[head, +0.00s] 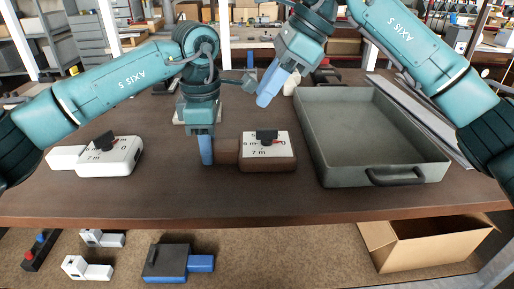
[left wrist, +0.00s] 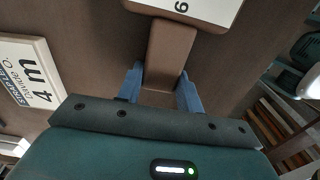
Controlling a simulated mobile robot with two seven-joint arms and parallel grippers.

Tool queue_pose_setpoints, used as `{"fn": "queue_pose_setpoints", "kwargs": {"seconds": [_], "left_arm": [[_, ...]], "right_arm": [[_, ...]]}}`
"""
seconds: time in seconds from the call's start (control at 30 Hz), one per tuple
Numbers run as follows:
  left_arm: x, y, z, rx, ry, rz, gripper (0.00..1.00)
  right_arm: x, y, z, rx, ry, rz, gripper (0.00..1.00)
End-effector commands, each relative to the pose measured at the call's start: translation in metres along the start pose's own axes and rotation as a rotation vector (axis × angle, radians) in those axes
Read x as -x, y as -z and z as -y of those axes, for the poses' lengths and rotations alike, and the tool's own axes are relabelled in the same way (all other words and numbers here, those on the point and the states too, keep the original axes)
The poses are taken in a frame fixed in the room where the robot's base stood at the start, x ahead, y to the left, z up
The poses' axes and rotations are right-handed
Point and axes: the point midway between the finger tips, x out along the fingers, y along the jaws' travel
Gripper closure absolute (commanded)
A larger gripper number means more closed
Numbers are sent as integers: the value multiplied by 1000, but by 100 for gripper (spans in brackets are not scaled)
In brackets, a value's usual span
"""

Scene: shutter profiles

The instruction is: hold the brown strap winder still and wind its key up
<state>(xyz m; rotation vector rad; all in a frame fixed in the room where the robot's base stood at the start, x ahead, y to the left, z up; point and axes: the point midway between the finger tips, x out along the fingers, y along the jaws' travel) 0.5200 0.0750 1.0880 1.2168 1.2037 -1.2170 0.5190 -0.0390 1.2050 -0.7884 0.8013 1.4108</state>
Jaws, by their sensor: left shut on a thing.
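The brown strap winder (head: 268,164) lies on the table with a white marked face and a black key (head: 267,136) on top; a small red mark shows beside the key. Its brown handle (head: 227,151) points left. My left gripper (head: 206,150) is shut on this handle from above. In the left wrist view, its blue fingers (left wrist: 161,92) flank the handle (left wrist: 168,52); the key is out of that view. My right gripper (head: 268,86) hangs tilted in the air above and behind the winder, apart from the key, with nothing seen in it. Its finger gap is hidden by the viewing angle.
A white strap winder (head: 112,160) with a black key lies at the left of the table. A grey metal tray (head: 322,165) stands at the right, close to the brown winder. Below the table are a cardboard box (head: 425,250) and a blue-and-black winder (head: 167,262). The front table strip is clear.

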Motion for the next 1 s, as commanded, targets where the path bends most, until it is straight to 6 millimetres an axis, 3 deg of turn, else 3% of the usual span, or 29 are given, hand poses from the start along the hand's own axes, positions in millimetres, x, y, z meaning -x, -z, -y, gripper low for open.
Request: {"fn": "queue_pose_setpoints", "kwargs": {"seconds": [0.6, 1.0], "left_arm": [[0, 0, 0, -1, 0, 1, 91], [0, 0, 0, -1, 0, 1, 91]], "right_arm": [[-59, 36, 0, 4, 1, -1, 71], [-67, 40, 0, 4, 1, 0, 71]]}}
